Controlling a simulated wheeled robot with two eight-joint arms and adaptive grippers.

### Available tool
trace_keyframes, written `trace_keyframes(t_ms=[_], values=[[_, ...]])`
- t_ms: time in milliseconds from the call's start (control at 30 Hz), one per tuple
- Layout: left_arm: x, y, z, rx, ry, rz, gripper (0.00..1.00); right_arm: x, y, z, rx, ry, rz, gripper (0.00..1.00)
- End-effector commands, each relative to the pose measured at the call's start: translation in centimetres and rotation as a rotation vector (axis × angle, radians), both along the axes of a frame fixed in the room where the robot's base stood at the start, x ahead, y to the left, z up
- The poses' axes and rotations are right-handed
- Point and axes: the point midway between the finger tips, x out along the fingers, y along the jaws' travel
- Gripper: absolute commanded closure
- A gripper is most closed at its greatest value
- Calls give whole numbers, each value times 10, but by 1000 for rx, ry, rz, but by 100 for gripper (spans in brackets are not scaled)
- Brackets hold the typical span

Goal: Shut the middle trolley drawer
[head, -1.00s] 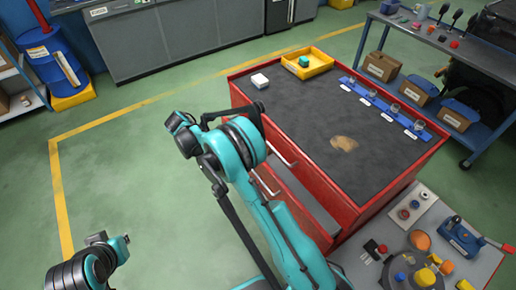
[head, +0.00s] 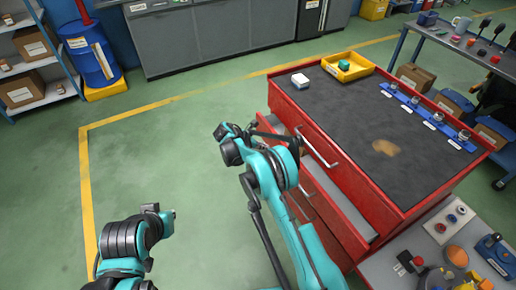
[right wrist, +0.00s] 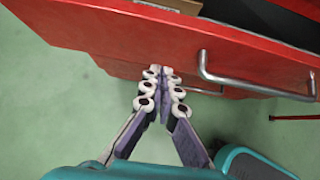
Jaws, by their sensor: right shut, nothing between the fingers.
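The red trolley (head: 385,205) with a dark top stands at the right in the head view. A drawer (head: 322,188) sticks out from its left side, partly hidden by my right arm; I take it to be the middle one. In the right wrist view, a red drawer front (right wrist: 130,45) with a bar handle (right wrist: 250,82) stands out, with dark space behind its upper edge. My right gripper (right wrist: 160,72) is shut and empty, its tips over this front's lower edge; contact is unclear. My left arm shows at the lower left, without visible fingers.
A grey bench (head: 420,275) with knobs and tools stands close at the lower right. Green floor left of the trolley is free.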

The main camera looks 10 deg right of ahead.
Motion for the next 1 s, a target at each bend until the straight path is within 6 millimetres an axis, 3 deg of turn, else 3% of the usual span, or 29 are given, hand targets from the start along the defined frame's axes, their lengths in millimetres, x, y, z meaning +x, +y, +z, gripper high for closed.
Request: trace_keyframes(t_ms=[233,767,1000], values=[[0,0,-16,0,0,0,100,11,-32,-2,1,0,-1,100],[0,0,-17,0,0,0,100,15,-43,0,1,0,-2,100],[0,0,-17,0,0,0,100,32,-89,0,0,-1,-4,100]])
